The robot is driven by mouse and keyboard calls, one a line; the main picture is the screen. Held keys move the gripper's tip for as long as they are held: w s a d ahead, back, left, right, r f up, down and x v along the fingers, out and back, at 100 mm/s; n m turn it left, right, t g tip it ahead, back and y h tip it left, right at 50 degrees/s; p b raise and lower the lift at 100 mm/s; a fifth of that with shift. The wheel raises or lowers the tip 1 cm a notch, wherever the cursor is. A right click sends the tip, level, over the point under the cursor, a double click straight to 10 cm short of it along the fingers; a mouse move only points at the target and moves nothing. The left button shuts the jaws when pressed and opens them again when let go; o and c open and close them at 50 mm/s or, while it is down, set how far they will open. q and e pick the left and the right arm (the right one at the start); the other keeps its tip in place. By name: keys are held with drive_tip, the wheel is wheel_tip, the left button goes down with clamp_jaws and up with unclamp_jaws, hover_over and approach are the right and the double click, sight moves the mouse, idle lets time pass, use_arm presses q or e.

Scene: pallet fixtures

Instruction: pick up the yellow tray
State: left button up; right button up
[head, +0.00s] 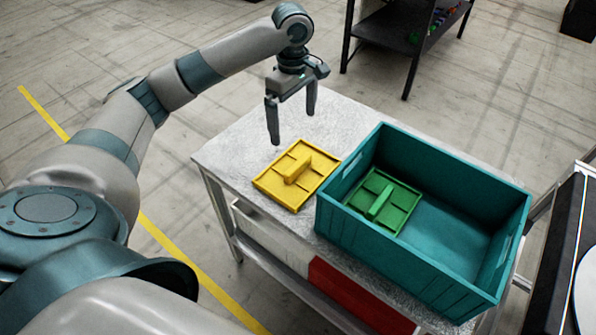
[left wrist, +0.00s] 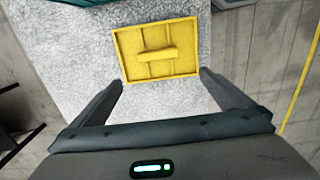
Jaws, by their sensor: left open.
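The yellow tray (head: 306,191) lies flat on the light grey table, left of the teal crate. It has a raised bar handle across its middle and low ribs. In the left wrist view the whole yellow tray (left wrist: 186,68) shows beyond my fingertips. My left gripper (head: 292,129) is open and empty, above the table and behind the tray in the head view. Its two fingers (left wrist: 160,80) are spread wide in the left wrist view, apart from the tray. My right gripper is not in view.
The teal crate (head: 345,222) stands on the table (head: 237,146) right of the yellow tray, with a green tray (head: 401,211) inside at its left end. A dark shelf (head: 398,38) stands behind. Bare tabletop lies behind and left of the yellow tray.

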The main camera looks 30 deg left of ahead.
use_arm(q)
drive_tip(key=p, duration=0.2)
hover_over(298, 163)
drive_tip(key=f, duration=0.6)
drive_tip(key=a+f, duration=0.1)
drive_tip(key=f, duration=0.2)
drive_tip(key=shift+s+f, duration=0.3)
drive_tip(key=shift+d+f, duration=0.1)
drive_tip(key=shift+f, duration=0.35)
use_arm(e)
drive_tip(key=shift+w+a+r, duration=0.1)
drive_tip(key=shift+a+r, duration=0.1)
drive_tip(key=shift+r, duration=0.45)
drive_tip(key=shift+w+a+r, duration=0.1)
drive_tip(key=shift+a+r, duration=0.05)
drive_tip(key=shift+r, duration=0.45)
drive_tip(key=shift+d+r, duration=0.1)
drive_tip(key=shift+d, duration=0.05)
